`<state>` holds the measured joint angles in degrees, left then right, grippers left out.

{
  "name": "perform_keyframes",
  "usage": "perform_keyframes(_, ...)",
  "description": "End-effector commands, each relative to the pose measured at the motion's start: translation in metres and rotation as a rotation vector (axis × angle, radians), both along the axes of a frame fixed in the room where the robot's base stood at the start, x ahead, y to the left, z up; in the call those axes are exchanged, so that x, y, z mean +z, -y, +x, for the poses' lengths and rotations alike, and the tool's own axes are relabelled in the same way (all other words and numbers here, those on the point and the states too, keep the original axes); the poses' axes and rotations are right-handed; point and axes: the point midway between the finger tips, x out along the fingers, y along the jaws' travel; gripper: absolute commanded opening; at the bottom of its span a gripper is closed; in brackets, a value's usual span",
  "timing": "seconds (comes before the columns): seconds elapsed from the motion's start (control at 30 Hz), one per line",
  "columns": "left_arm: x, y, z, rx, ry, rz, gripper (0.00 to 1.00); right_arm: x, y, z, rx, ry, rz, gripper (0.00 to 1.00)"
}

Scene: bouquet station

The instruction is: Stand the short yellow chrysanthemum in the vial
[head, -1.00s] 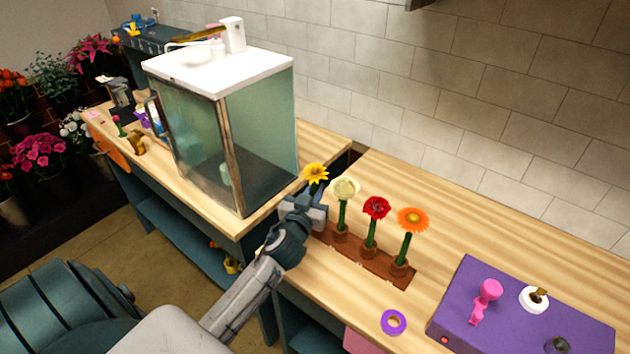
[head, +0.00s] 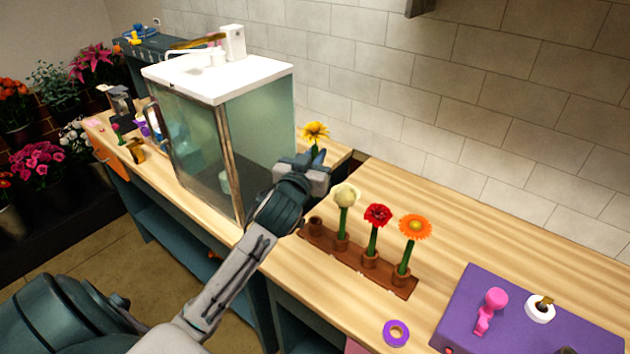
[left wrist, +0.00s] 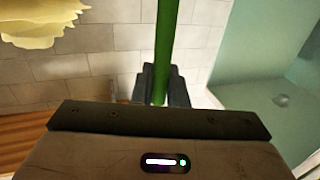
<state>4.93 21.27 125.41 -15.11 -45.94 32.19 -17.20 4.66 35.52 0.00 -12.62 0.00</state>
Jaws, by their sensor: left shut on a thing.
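The yellow chrysanthemum (head: 314,131) is upright in my left gripper (head: 314,166), which is shut on its stem. In the left wrist view the green stem (left wrist: 164,45) runs between the fingers (left wrist: 162,85); its bloom is out of that view. The gripper is up beside the right side of the glass cabinet, above the gap between the two counters. A small pale cylinder (head: 227,180) stands inside the cabinet behind glass; I cannot tell for sure whether it is the vial. My right gripper is not in view.
The glass cabinet (head: 258,125) has a white top and a framed front. A brown rack (head: 352,262) holds cream, red and orange flowers; its left cup (head: 316,226) is empty. A purple tape roll (head: 396,332) and a purple box (head: 535,325) are at right.

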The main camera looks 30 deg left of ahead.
Motion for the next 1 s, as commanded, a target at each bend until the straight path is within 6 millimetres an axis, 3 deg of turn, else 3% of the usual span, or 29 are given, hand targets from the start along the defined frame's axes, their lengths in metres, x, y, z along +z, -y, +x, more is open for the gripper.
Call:
perform_keyframes(0.1, 0.025, 0.000, 0.000, -0.001, 0.007, 0.002, 0.00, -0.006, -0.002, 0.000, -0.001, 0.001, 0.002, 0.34)
perform_keyframes(0.37, 0.053, 0.000, 0.000, 0.000, 0.002, 0.000, 0.00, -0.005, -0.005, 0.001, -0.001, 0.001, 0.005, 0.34)
perform_keyframes(1.0, 0.106, 0.000, 0.000, 0.001, 0.000, 0.000, 0.00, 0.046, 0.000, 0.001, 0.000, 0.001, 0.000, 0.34)
